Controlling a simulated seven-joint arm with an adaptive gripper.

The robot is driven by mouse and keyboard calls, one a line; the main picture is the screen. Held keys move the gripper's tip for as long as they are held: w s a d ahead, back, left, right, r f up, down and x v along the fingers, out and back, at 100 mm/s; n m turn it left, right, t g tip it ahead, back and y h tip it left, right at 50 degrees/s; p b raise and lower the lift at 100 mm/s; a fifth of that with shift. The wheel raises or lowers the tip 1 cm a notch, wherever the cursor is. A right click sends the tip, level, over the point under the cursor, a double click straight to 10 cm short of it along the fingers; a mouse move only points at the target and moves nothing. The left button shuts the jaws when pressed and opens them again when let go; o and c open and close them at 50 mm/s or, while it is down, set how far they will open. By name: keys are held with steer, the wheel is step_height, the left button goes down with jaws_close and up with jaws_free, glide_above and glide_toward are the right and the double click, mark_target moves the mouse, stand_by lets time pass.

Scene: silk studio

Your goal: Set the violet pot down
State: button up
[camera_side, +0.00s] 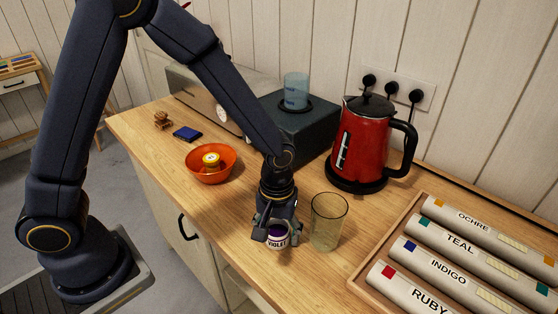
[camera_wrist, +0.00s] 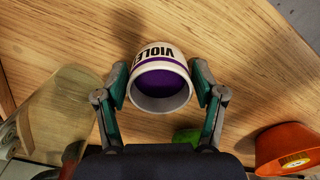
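The violet pot (camera_side: 277,238) is a small white pot with a purple band and the label VIOLET. It is between the fingers of my gripper (camera_side: 278,226), at the front edge of the wooden counter. In the wrist view the violet pot (camera_wrist: 160,88) shows its open mouth and purple inside. The fingers of my gripper (camera_wrist: 160,90) lie against it on both sides. I cannot tell whether its base touches the counter.
A clear glass (camera_side: 328,222) stands close to the right of the pot. An orange bowl (camera_side: 211,164) holding a yellow pot sits behind left. A red kettle (camera_side: 370,143) stands behind the glass. A tray (camera_side: 392,235) of labelled rolls is at right. Bare counter (camera_side: 240,205) lies left of my gripper.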

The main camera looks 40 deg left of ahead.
steer(key=shift+o, duration=0.6)
step_height(320, 180, up, 12)
steer(key=s+a+r+m+t, duration=0.5)
steer(key=s+a+r+m, duration=0.1)
steer(key=s+a+r, duration=0.5)
steer(key=shift+s+a+t, duration=0.3)
steer(key=shift+s+a, duration=0.15)
steer(key=shift+a, duration=0.75)
